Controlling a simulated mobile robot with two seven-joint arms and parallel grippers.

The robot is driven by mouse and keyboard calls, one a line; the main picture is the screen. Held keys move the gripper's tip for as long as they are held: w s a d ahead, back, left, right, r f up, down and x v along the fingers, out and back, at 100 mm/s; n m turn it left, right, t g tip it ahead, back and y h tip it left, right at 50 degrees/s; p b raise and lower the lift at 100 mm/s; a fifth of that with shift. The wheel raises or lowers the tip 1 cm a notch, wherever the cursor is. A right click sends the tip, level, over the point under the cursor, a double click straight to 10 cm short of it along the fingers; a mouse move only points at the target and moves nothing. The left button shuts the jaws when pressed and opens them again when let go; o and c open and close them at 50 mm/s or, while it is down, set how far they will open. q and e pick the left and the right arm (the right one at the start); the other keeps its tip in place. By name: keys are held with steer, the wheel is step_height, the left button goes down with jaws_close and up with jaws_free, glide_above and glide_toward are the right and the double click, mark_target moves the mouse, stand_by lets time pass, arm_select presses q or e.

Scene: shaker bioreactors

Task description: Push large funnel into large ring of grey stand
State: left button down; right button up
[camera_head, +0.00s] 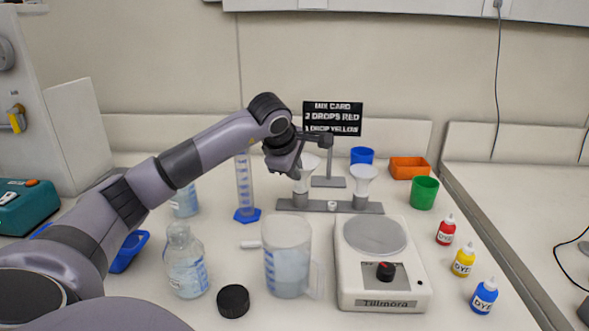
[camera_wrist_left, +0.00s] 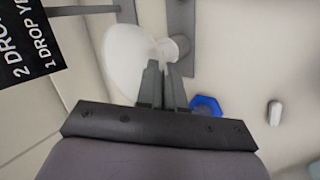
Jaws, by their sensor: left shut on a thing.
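The large funnel (camera_head: 308,164), white and translucent, is upright at the left holder of the grey stand (camera_head: 330,207). I cannot tell how deep it sits in the ring. My left gripper (camera_head: 296,170) comes from the left and is shut on the funnel, covering part of its side. In the left wrist view the funnel's wide cone (camera_wrist_left: 125,60) lies just beyond my left fingertips (camera_wrist_left: 165,72), and the stand's bar (camera_wrist_left: 208,40) runs behind. A second funnel (camera_head: 363,176) stands in the right holder. My right gripper is not in view.
A blue-based cylinder (camera_head: 245,185) stands close to the left. A beaker (camera_head: 287,262) and a scale (camera_head: 381,275) stand in front. A card (camera_head: 333,118) on a post is behind. A green cup (camera_head: 424,193) and dye bottles (camera_head: 463,260) are to the right.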

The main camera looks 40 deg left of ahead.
arm_select(q)
steer(key=shift+f, duration=0.3)
stand_by(0.4)
steer(key=c, duration=1.2)
jaws_free()
steer(key=shift+b+v, duration=0.35)
steer(key=shift+v, duration=3.25)
